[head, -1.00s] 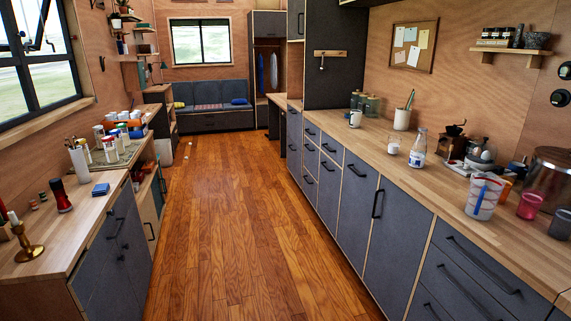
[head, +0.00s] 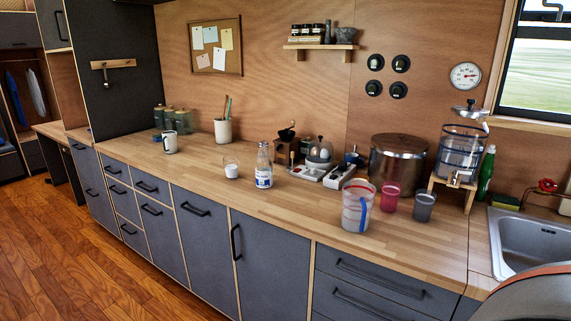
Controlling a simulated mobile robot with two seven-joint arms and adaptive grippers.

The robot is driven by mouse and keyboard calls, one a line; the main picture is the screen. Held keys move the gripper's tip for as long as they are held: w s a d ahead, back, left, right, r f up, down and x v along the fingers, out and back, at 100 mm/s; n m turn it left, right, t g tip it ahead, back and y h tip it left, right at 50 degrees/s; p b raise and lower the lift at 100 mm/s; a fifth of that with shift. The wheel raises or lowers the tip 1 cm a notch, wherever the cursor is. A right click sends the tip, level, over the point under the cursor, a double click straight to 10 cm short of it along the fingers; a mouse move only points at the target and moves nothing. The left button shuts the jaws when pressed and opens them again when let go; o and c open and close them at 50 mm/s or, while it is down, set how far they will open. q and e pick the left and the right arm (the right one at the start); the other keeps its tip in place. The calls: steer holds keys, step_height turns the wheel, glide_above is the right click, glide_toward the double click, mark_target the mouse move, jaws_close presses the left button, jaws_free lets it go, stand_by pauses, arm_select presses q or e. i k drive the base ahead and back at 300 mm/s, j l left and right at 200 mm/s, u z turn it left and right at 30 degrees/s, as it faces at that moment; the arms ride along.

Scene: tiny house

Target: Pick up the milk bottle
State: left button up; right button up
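The milk bottle (head: 264,166) is clear glass with a blue and white label. It stands upright on the wooden counter (head: 290,213), near the middle of the head view. A small glass with white contents (head: 231,168) stands just left of it, apart from it. Neither of my grippers shows in the head view.
A measuring jug (head: 356,206), a pink cup (head: 390,197) and a grey cup (head: 424,207) stand to the right. A coffee grinder (head: 287,146) and a large metal pot (head: 398,165) stand behind. A white mug (head: 170,142) is at left. The counter in front of the bottle is clear.

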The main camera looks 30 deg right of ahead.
mark_target(263, 167)
steer(key=i+j+z, duration=0.2)
steer(key=z, duration=0.3)
steer(key=i+j+z, duration=0.3)
steer(key=z, duration=0.15)
steer(key=i+j+z, duration=0.3)
steer(key=z, duration=0.2)
steer(key=i+j+z, duration=0.1)
steer(key=j+z, duration=0.65)
steer(key=j, duration=0.2)
steer(key=j+z, duration=0.3)
steer(key=j, duration=0.2)
